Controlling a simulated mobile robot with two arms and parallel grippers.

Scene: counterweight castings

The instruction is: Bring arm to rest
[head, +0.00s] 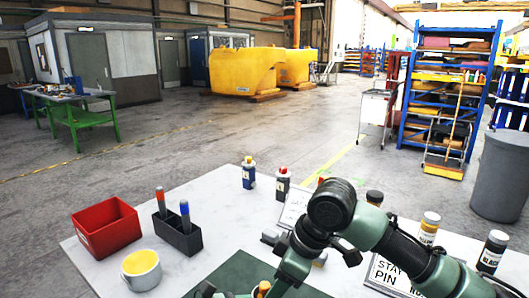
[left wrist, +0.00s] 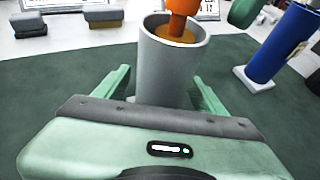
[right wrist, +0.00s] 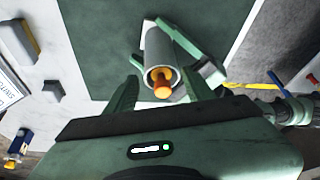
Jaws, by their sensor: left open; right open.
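A grey open-topped cylinder with an orange peg in its mouth stands on a dark green mat (left wrist: 50,85). In the left wrist view the cylinder (left wrist: 165,68) lies between the spread green fingers of my left gripper (left wrist: 162,85). In the right wrist view the cylinder (right wrist: 160,50) appears past the parted fingertips of my right gripper (right wrist: 163,88), with the orange peg (right wrist: 162,88) towards the camera. Both grippers are open; contact with the cylinder cannot be told. In the head view my right arm crosses the table and hides part of the mat.
A blue cylinder (left wrist: 282,42) stands right of the grey one. Open floor lies beyond the table.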

